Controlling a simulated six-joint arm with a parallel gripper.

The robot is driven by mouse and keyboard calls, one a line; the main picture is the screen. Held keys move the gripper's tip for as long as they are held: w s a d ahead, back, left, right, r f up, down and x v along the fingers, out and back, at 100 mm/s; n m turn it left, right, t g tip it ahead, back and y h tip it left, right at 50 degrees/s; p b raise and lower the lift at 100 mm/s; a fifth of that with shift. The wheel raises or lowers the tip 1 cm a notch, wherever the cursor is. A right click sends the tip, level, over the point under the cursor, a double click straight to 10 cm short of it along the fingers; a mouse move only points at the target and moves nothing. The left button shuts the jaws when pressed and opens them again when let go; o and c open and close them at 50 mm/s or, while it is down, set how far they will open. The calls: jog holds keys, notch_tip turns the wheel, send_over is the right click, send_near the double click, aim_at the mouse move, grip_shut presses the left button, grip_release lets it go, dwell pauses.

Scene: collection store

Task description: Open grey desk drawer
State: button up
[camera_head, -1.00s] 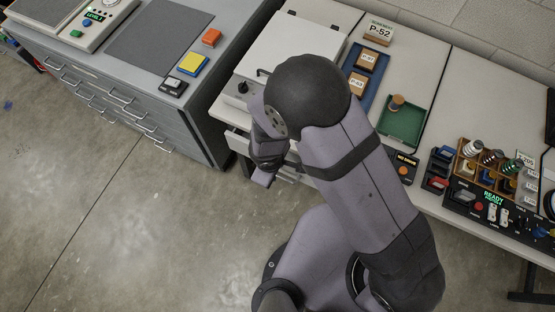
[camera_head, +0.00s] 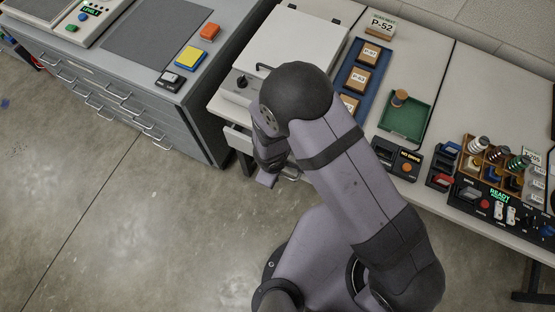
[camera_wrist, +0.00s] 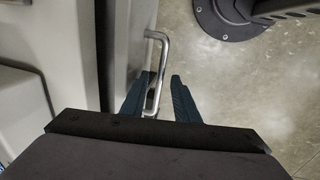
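The grey desk drawer front (camera_wrist: 128,45) runs beside my fingers in the wrist view, with a bent metal bar handle (camera_wrist: 161,62) standing out from it. My gripper (camera_wrist: 164,78) is open, its two dark fingers either side of the handle bar: one between bar and drawer front, one on the outer side with a visible gap. In the head view the drawer (camera_head: 238,138) shows as a pale panel under the desk's front edge, partly covered by my arm. My gripper (camera_head: 268,178) hangs low in front of it there, its fingers hard to make out.
A grey cabinet (camera_head: 190,128) with several handled drawers stands at the left. The desk holds a white lidded box (camera_head: 300,40), a blue tray (camera_head: 379,52), a green tray (camera_head: 418,125) and a bottle rack (camera_head: 465,163). The floor (camera_head: 130,220) in front is clear.

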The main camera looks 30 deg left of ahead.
grip_shut()
jog(key=shift+s+f, duration=0.1)
jog(key=s+b, duration=0.7)
jog(key=s, duration=1.4)
jog(key=shift+s+b, duration=0.15)
jog(key=shift+b, duration=0.15)
grip_release()
